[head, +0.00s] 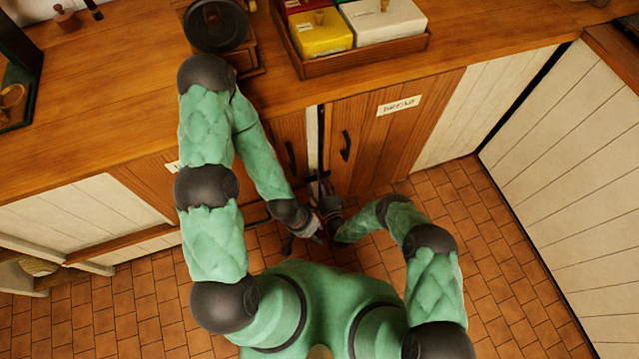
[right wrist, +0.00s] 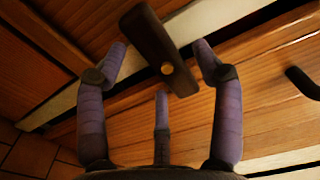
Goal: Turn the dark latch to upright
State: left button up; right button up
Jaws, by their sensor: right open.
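The dark latch (right wrist: 150,40) is a bar with a brass pivot (right wrist: 167,69), seen in the right wrist view. It lies across the pale strip (right wrist: 75,104) between two wooden doors, roughly square to that strip. My right gripper (right wrist: 160,52) is open, with its purple fingers on either side of the latch; I cannot tell whether they touch it. In the head view my right gripper (head: 320,189) is low in front of the cabinet and the latch cannot be made out. My left gripper (head: 303,240) is just below it, small and partly hidden; its jaws are unclear.
Dark door handles (head: 346,145) stick out beside the strip; one also shows in the right wrist view (right wrist: 302,83). The counter (head: 120,110) above carries a wooden tray (head: 365,58) of boxes. A white panelled wall (head: 555,165) stands right. Tiled floor (head: 500,270) is clear.

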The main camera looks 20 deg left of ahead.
jog(key=c, duration=1.1)
jog(key=shift+c, duration=0.2)
